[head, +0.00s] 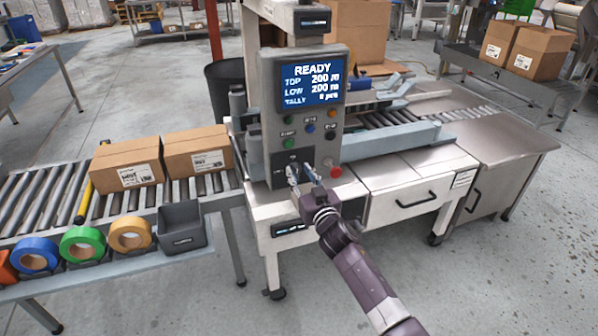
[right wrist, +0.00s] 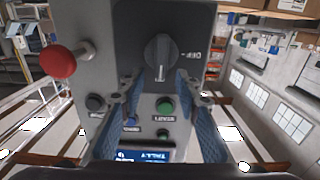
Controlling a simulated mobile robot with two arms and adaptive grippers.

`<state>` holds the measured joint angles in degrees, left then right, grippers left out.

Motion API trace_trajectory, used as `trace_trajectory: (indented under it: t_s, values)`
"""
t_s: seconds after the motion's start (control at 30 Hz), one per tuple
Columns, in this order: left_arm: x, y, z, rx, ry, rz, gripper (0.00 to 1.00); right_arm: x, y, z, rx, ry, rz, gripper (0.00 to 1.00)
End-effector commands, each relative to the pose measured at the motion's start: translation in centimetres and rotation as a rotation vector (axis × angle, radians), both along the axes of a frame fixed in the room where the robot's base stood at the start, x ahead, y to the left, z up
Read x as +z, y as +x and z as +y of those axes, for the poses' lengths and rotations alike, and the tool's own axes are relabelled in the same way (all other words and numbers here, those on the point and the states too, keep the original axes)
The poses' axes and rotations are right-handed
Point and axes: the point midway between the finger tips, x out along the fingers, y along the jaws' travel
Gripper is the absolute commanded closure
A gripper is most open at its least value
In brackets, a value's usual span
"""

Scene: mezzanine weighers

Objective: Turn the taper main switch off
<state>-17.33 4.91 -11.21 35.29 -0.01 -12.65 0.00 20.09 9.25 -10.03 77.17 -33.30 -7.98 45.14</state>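The grey taper control panel (head: 308,150) stands upright, with a lit screen (head: 311,84) reading READY. The main switch (right wrist: 162,54) is a dark rotary knob on a dark plate; its grip bar stands vertical in the right wrist view. A label beside it is hard to read. In the head view my right gripper largely hides it. My right gripper (head: 302,172) is at the panel's lower part. In the right wrist view its fingers (right wrist: 160,88) are apart, one on each side of the knob's grip bar, with visible gaps. My left gripper is out of view.
A red stop button (head: 336,171) sits right of my right gripper; it also shows in the right wrist view (right wrist: 58,62). Green, blue and dark buttons lie above. Two cartons (head: 128,165) (head: 197,152) rest on the roller conveyor at left. Tape rolls (head: 83,244) and a dark bin (head: 181,226) line its front.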

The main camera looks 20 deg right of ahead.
Motion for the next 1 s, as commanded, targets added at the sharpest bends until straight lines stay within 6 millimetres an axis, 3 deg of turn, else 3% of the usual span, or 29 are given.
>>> trace_trajectory:
  t_s: [0.2,0.47,0.77,1.0]
  values:
    - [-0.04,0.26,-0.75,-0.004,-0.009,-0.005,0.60,0.01,1.19,0.05,0.000,-0.001,0.000,0.70]
    - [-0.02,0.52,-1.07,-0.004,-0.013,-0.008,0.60,-0.01,1.27,0.06,0.000,0.000,0.000,0.70]
    - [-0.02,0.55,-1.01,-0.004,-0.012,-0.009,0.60,-0.02,1.25,0.06,0.000,0.000,0.001,0.99]
    - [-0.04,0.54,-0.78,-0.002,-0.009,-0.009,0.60,-0.04,1.25,0.07,0.000,-0.004,0.001,1.00]
